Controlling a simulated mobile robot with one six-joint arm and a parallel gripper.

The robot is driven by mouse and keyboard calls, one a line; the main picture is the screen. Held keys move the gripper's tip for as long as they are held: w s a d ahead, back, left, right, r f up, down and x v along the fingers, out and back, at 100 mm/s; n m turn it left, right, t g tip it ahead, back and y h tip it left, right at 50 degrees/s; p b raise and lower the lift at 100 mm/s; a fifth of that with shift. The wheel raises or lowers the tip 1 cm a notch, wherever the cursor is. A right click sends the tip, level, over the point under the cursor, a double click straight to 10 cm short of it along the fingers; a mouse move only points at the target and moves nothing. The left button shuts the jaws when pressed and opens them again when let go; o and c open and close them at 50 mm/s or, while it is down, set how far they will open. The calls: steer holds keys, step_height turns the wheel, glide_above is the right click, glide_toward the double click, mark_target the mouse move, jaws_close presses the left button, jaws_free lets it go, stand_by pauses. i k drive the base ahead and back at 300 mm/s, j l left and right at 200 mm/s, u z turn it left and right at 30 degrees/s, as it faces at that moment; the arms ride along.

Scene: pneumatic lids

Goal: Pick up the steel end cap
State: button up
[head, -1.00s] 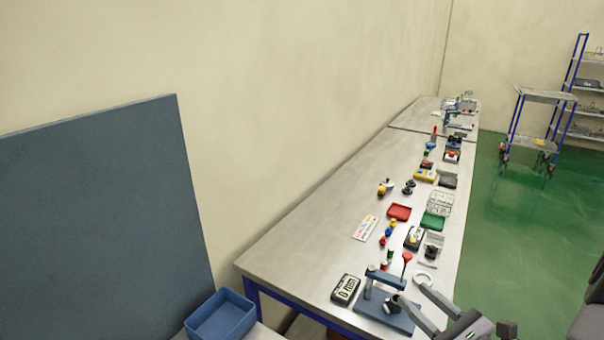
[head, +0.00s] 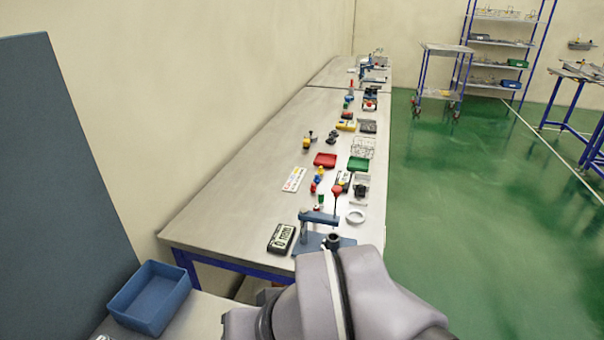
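I cannot make out for certain which piece is the steel end cap. A pale ring (head: 356,216) lies on the long bench (head: 232,205), to the right of a small blue press (head: 319,217). A dark round piece (head: 333,240) stands by the press, just above my arm in the picture. My arm's grey links fill the bottom middle of the head view and cover part of the press base. My gripper's fingers do not show.
A black digital readout (head: 282,238) lies left of the press. A red tray (head: 325,160), a green tray (head: 358,164) and several small parts line the bench behind. A blue bin (head: 149,298) stands at lower left. Green floor (head: 450,230) is open to the right.

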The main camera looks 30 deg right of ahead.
mark_target(333, 239)
steer(key=z, duration=1.05)
